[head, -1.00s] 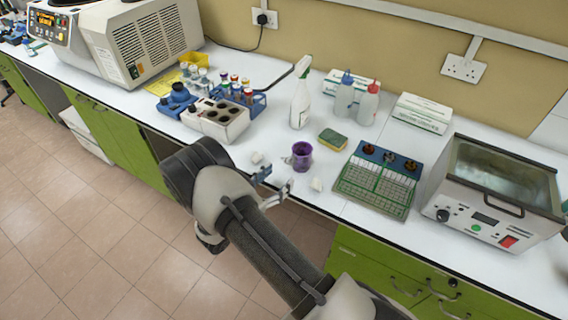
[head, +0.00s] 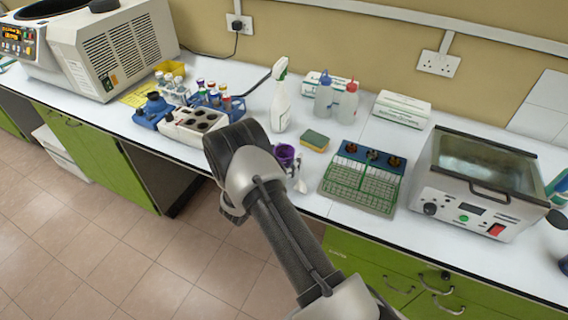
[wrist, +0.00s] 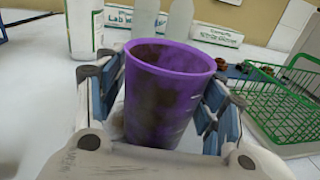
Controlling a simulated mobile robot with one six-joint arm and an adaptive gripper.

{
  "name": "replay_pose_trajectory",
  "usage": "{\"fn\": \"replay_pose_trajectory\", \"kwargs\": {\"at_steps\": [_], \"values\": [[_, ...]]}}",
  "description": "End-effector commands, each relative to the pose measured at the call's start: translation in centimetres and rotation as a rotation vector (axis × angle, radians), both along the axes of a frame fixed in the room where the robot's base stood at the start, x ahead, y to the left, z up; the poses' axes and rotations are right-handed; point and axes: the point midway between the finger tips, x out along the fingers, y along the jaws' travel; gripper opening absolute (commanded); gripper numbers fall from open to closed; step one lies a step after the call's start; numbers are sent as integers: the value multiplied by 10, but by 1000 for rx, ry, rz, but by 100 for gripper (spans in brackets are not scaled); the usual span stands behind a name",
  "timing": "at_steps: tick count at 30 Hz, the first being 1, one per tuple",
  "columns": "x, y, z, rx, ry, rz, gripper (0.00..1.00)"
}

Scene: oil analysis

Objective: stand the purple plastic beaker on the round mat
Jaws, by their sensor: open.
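The purple plastic beaker (head: 284,153) stands on the white bench near its front edge, partly hidden by my arm in the head view. In the wrist view the beaker (wrist: 165,95) is upright, large and close, with dark smudges visible through its wall. My gripper (wrist: 157,105) is open, with one blue-padded finger on each side of the beaker. I cannot tell whether either pad touches it. In the head view my arm hides most of the gripper. I cannot make out a round mat in either view.
A green rack (head: 357,187) lies right of the beaker, with a metal bath (head: 465,205) beyond. A sponge (head: 315,140), spray bottle (head: 281,100), wash bottles (head: 346,104) and boxes (head: 402,108) stand behind. A white block with dark wells (head: 180,130) is left.

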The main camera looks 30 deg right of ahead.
Motion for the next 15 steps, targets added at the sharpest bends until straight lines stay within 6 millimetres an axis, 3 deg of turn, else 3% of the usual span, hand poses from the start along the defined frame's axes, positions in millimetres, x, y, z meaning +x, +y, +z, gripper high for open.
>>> {"fn": "replay_pose_trajectory", "kwargs": {"at_steps": [6,15], "values": [[12,-25,-1,1,-1,-2,63],[14,-26,0,1,0,0,60]]}}
